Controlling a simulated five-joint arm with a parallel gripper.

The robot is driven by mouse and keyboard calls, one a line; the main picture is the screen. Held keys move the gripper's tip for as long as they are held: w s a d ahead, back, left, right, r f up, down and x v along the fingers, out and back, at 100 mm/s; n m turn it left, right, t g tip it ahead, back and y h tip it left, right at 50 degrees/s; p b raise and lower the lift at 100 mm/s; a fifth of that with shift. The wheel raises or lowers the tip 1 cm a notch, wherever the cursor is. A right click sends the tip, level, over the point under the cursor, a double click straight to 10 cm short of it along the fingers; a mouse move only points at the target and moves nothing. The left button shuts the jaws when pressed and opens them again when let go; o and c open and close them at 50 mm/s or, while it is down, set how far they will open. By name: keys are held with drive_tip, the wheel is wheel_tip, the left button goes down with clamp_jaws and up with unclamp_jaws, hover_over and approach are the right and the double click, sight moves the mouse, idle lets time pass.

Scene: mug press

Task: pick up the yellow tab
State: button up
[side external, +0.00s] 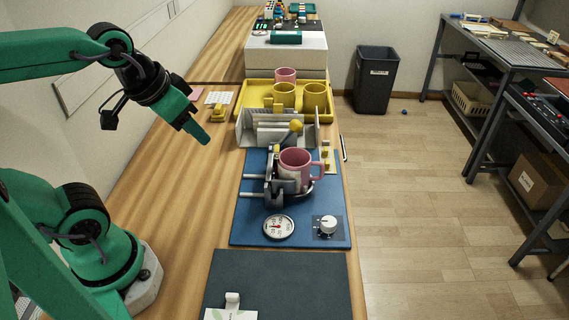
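A small yellow piece (218,113) lies on the wooden table, just in front of a white gridded sheet (220,97). More small yellow pieces (326,156) sit on a pale strip at the right edge of the blue mat. They are too small to tell which is the yellow tab. My gripper (205,139) hangs above the table to the left of the press, tilted down and to the right. It is apart from all the yellow pieces, and the nearest in the picture is the one by the sheet. Its fingers overlap in this view, so their gap is hidden.
A pink mug (297,168) sits in the mug press (272,186) on a blue mat (245,225). A grey rack (245,135) and a yellow tray (241,108) with several mugs stand behind. A dark mat (300,285) lies in front. The table's left side is mostly clear.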

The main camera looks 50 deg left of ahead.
drive_tip(key=w+r+n+g, duration=0.1)
drive_tip(key=w+r+n, duration=0.1)
drive_tip(key=w, duration=0.8)
drive_tip(key=n+g, duration=0.4)
drive_tip(key=n, duration=0.3)
hover_over(327, 161)
drive_tip(key=f, duration=1.7)
drive_tip(key=shift+s+d+f, duration=0.15)
drive_tip(key=shift+s+d, duration=0.05)
drive_tip(key=shift+s, duration=0.05)
drive_tip(key=shift+w+f, duration=0.2)
drive_tip(key=shift+f, duration=1.45)
drive_tip(key=shift+f, duration=0.1)
drive_tip(key=shift+a+f, duration=0.1)
drive_tip(key=shift+f, duration=2.4)
drive_tip(key=shift+c, duration=0.3)
